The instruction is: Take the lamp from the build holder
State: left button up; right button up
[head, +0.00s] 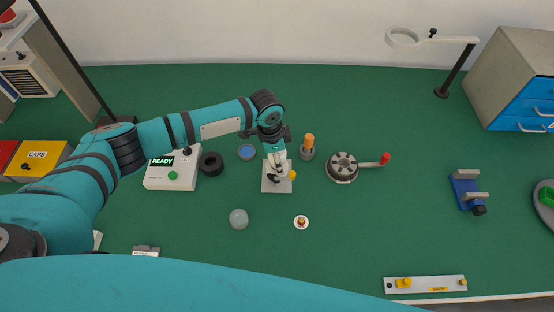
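The build holder (268,186) is a light grey square plate on the green mat, near the middle of the head view. A pale upright part and a small orange-yellow knob (293,175) show on it. My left gripper (275,152) reaches in from the left and points down right over the holder. Its fingers overlap the pale part, so the lamp is mostly hidden. I cannot tell whether the fingers are shut on it or just around it. My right gripper is out of view.
A white READY box (172,171), a black ring (211,164) and a blue dish (247,152) lie left of the holder. An orange-handled tool (308,147) and a crank wheel (342,167) stand right. A clear globe (238,219) and white disc (301,222) lie in front.

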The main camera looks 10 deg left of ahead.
pick_arm(q)
jog(key=c, duration=0.9)
notch_tip(320, 180, up, 10)
jog(key=shift+f+b, duration=0.2)
jog(key=shift+b, duration=0.6)
jog(key=shift+r+p, duration=0.45)
jog(key=shift+r, duration=0.25)
jog(key=shift+r+p, duration=1.8)
jog(key=shift+p, duration=0.4)
jog(key=shift+c, duration=0.3)
